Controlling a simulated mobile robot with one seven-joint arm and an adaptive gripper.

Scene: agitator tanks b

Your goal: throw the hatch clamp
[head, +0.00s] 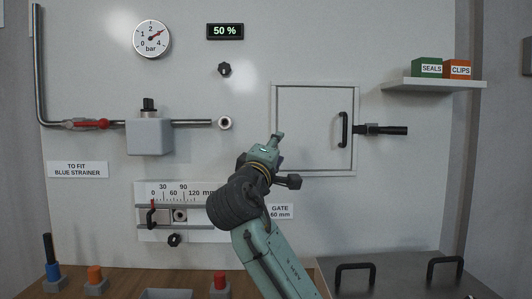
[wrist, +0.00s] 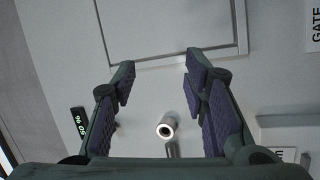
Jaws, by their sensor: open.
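The hatch (head: 312,115) is a square light-grey door in a thin frame on the wall panel, with a black bow handle (head: 343,130) near its right edge. The hatch clamp (head: 383,130) is a black lever lying level just right of the hatch, pointing right. My gripper (head: 284,160) is in front of the hatch's lower left corner, well left of the clamp. In the wrist view my gripper (wrist: 160,72) is open, with nothing between its fingers. There the hatch frame's edge (wrist: 178,55) shows beyond the fingertips; the clamp is not in that view.
A pipe with an open end (head: 225,123) projects left of the hatch; it also shows in the wrist view (wrist: 167,127). A shelf (head: 432,84) with two boxes juts out at upper right. The gate scale (head: 180,195) is lower left. The wall below the clamp looks clear.

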